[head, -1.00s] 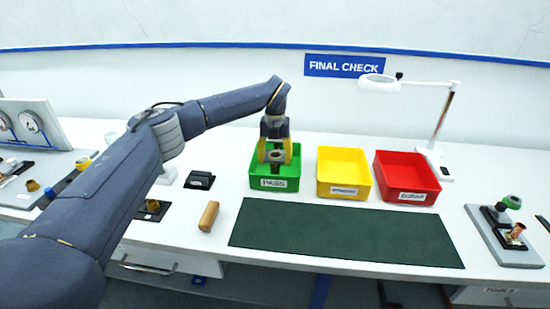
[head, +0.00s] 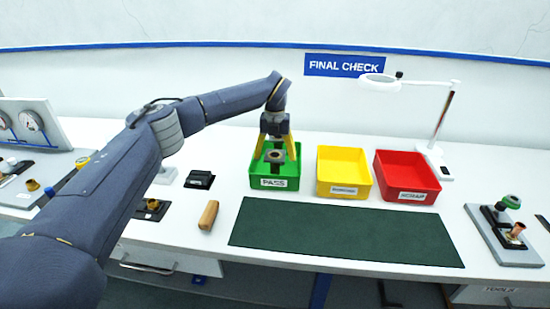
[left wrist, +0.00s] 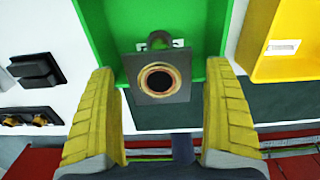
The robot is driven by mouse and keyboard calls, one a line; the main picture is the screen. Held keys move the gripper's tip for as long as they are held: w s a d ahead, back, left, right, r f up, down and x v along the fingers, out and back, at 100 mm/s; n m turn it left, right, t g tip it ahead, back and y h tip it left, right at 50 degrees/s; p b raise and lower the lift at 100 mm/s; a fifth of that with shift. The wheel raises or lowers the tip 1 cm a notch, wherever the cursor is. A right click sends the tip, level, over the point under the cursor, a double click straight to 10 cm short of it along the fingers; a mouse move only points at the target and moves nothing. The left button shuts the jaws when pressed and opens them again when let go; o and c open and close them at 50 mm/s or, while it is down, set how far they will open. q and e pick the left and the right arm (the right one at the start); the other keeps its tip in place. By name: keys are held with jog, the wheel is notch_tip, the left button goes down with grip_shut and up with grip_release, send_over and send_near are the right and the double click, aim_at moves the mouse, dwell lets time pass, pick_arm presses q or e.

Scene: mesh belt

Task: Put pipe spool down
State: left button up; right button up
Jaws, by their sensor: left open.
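The pipe spool (head: 275,156) is inside the green PASS bin (head: 274,183). In the left wrist view, the pipe spool (left wrist: 159,83) shows a dark square flange with a round bore facing the camera, over the green bin (left wrist: 209,25). My left gripper (head: 275,150) is over the bin, pointing down, with its yellow fingers spread on either side of the spool. In the left wrist view there are gaps between the spool and both fingers. The spool's underside is hidden. My right gripper is not in view.
A yellow bin (head: 343,189) and a red SCRAP bin (head: 408,195) stand to the right. A dark green mat (head: 340,232) lies clear in front. A wooden block (head: 208,215) and a small black box (head: 199,180) are to the left. A magnifier lamp (head: 440,125) stands at the right.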

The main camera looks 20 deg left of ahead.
pick_arm(q)
notch_tip(320, 180, up, 11)
dwell(0.5)
